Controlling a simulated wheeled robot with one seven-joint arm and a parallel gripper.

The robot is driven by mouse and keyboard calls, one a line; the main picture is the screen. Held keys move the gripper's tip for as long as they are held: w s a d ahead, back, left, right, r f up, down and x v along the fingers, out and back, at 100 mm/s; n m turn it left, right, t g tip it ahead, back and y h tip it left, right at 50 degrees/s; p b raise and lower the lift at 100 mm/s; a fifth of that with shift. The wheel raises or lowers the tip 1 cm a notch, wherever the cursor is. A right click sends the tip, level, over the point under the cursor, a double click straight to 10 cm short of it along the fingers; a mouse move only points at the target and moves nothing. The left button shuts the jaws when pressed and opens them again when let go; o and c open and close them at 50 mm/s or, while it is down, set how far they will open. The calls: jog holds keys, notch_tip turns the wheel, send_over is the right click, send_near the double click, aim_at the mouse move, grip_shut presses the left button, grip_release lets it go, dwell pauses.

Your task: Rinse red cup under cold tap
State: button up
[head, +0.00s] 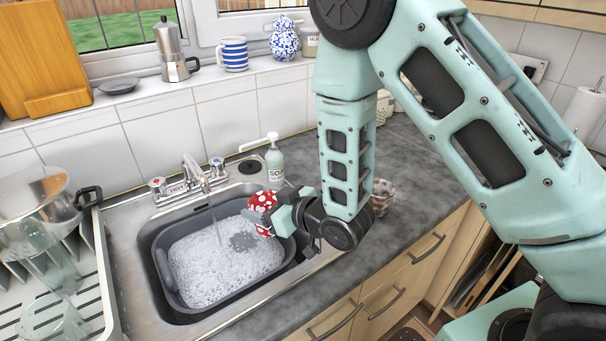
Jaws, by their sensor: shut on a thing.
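My gripper (272,215) is shut on the red cup (262,201), which has white dots. It holds the cup above the right part of the grey basin (180,299), over the foam (205,275). The gripper hides part of the cup. The tap (193,168) stands behind the basin, to the left of the cup. A thin stream of water (214,222) seems to fall from its spout, apart from the cup. The left tap handle (157,184) has a red mark, and the right one (216,163) has a blue mark.
A soap bottle (274,163) stands behind the cup. A drying rack (104,275) with clear glassware is at the left. A patterned bowl (381,198) sits on the worktop (420,165) right of my wrist. A moka pot (171,50) and striped mug (233,54) stand on the sill.

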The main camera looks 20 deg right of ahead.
jog(key=s+a+n+g+y, duration=0.3)
jog(key=s+a, duration=0.5)
jog(key=a, duration=0.1)
jog(key=w+a+f, duration=0.1)
jog(key=w+a, duration=0.1)
jog(key=w, duration=0.4)
jog(key=w+a+f, duration=0.2)
jog(key=w, duration=0.5)
jog(key=shift+w+a, duration=0.2)
jog(key=shift+f, duration=0.1)
jog(key=shift+d+b, duration=0.15)
jog(key=shift+b, duration=0.15)
jog(key=shift+w+d, duration=0.2)
jog(key=shift+d, duration=0.2)
jog(key=shift+a, duration=0.2)
jog(key=shift+s+a+b, duration=0.25)
jog(key=shift+a+b, duration=0.15)
